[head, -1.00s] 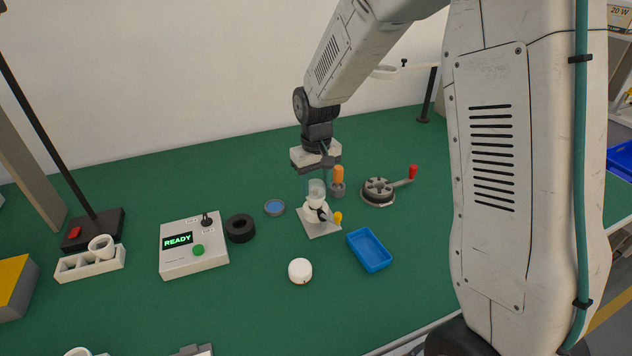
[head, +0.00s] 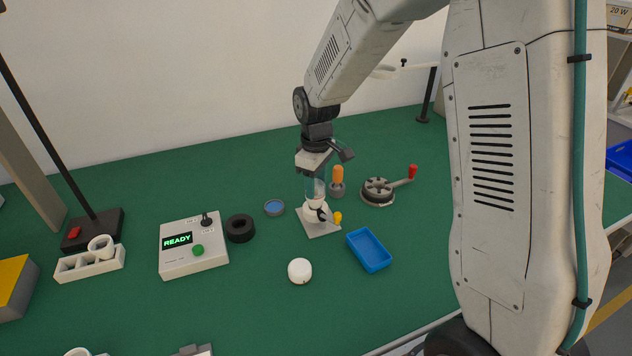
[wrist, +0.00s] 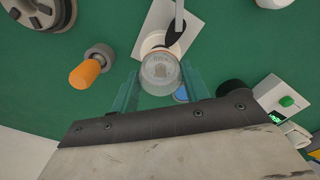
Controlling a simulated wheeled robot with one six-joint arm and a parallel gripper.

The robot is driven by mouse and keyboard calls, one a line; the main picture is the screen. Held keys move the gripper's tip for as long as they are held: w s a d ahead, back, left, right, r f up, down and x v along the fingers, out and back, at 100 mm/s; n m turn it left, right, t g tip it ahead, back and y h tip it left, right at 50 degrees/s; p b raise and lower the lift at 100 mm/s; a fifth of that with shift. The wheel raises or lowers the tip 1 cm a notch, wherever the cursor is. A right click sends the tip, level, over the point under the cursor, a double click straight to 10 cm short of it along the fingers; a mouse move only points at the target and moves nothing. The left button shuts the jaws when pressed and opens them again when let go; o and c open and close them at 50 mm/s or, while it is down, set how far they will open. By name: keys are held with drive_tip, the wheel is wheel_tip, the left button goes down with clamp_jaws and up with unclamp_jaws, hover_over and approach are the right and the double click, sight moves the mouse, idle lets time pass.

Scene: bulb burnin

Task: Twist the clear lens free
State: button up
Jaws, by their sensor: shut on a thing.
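The clear lens (head: 315,187) sits on top of a white holder (head: 312,211) on a light grey base plate (head: 322,230). In the wrist view the lens (wrist: 161,72) is a round, see-through cup above the white holder. My gripper (head: 315,180) points straight down over it. In the wrist view the see-through teal fingers of my gripper (wrist: 160,84) are on either side of the lens, shut on it. A black clamp part and a yellow knob (head: 338,217) are at the holder's side. The lens's lower edge is hard to make out.
An orange-handled tool (head: 338,178) stands close behind the holder. A crank device with red knob (head: 377,190), blue tray (head: 369,250), white round cap (head: 300,271), blue-topped disc (head: 274,207), black ring (head: 240,228) and READY control box (head: 193,246) surround it. Green table is clear between them.

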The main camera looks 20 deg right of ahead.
sight(316, 184)
drive_tip(key=shift+n, duration=0.9)
drive_tip(key=o, duration=1)
wheel_tip(316, 184, up, 8)
drive_tip(key=shift+f, duration=0.1)
